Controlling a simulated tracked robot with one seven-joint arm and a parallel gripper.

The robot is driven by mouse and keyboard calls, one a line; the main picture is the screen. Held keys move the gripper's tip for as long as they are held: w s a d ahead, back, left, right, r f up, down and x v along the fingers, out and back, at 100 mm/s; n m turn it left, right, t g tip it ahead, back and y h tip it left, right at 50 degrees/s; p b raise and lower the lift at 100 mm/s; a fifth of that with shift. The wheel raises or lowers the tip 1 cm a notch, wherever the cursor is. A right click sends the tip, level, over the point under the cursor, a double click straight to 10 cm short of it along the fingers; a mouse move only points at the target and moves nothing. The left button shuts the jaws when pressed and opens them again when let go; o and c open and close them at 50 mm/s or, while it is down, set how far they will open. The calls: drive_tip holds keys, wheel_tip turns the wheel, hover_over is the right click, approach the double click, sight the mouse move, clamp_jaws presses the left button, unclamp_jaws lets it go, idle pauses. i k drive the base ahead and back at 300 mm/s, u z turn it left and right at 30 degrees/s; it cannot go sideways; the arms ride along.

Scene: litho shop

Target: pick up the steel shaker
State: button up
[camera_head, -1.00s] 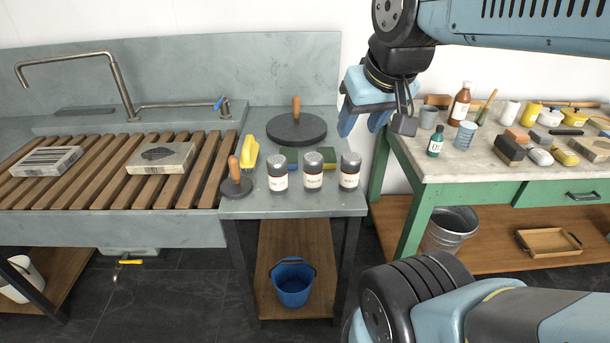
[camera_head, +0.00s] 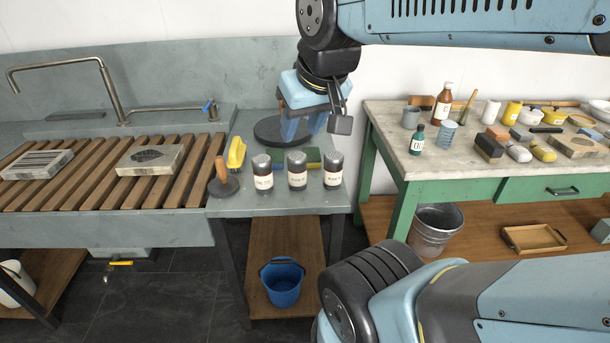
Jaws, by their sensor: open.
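Three similar dark steel shakers with white labels stand upright in a row on the grey side table: the left one (camera_head: 262,174), the middle one (camera_head: 297,171) and the right one (camera_head: 333,171). Their label text is too small to read surely, so I cannot tell which is the task's shaker. My gripper (camera_head: 303,128) is open and empty, pointing down. In the picture it is above the middle and right shakers, in front of the round black disc, and touches no shaker.
The black disc with a wooden handle (camera_head: 271,132) lies behind the shakers, partly hidden by my gripper. Sponges (camera_head: 281,158) lie just behind the row. A yellow brush (camera_head: 236,153) and a small handled disc (camera_head: 222,185) are at left. A cluttered green bench (camera_head: 400,150) stands right.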

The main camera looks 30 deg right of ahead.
sight(296, 161)
drive_tip(key=z, duration=0.75)
drive_tip(key=i, duration=0.1)
drive_tip(key=u, duration=2.25)
drive_tip(key=k, duration=1.2)
drive_tip(key=z, duration=1.4)
drive_tip(key=i, duration=1)
drive_tip(key=u, duration=0.05)
